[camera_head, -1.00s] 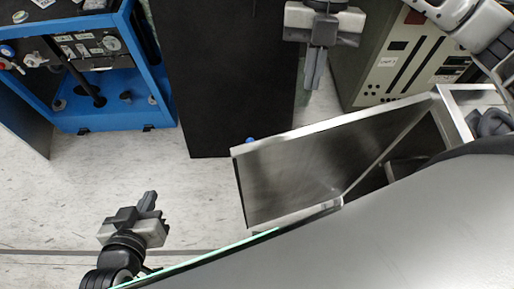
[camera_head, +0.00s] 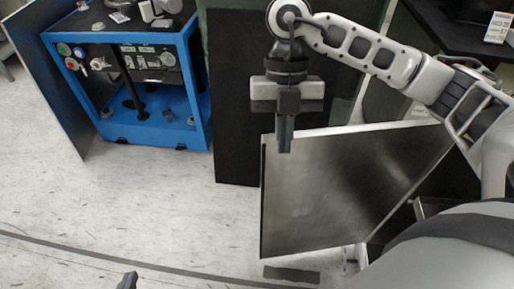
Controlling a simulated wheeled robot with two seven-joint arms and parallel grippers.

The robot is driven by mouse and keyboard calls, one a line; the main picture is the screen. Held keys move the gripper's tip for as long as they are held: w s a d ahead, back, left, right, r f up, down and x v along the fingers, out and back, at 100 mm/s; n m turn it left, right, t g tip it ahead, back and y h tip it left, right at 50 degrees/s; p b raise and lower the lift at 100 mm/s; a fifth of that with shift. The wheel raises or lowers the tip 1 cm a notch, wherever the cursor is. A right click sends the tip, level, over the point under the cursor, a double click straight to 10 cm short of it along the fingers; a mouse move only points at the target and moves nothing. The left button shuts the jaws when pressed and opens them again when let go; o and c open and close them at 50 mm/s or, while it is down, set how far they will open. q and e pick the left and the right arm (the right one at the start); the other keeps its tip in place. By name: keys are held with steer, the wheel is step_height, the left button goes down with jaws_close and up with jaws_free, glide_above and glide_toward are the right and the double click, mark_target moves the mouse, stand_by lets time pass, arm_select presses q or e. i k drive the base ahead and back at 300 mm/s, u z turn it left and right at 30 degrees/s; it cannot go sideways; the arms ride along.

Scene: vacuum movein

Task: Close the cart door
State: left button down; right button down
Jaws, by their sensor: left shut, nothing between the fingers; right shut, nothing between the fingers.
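The cart door (camera_head: 340,195) is a grey brushed-metal panel in the middle right of the head view. It stands open, swung out to the left from the cart, whose interior (camera_head: 425,207) shows in part at the right behind my body. My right gripper (camera_head: 284,145) is shut and empty. Its fingertips point down and overlap the door's top edge near the free left corner; whether they touch it I cannot tell. Of my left gripper (camera_head: 127,281) only the dark shut tip shows at the bottom edge, well left of the door and apart from it.
A blue-framed machine (camera_head: 155,95) with an open side panel stands at the upper left. A tall black panel (camera_head: 235,100) stands behind my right gripper. A dark table (camera_head: 460,35) is at the upper right. The pale floor (camera_head: 150,205) left of the door is clear.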

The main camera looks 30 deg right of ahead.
mark_target(335, 185)
steer(key=u, duration=1.55)
steer(key=i, duration=1.1)
steer(key=z, duration=3.35)
steer(key=i, duration=0.5)
steer(key=z, duration=0.05)
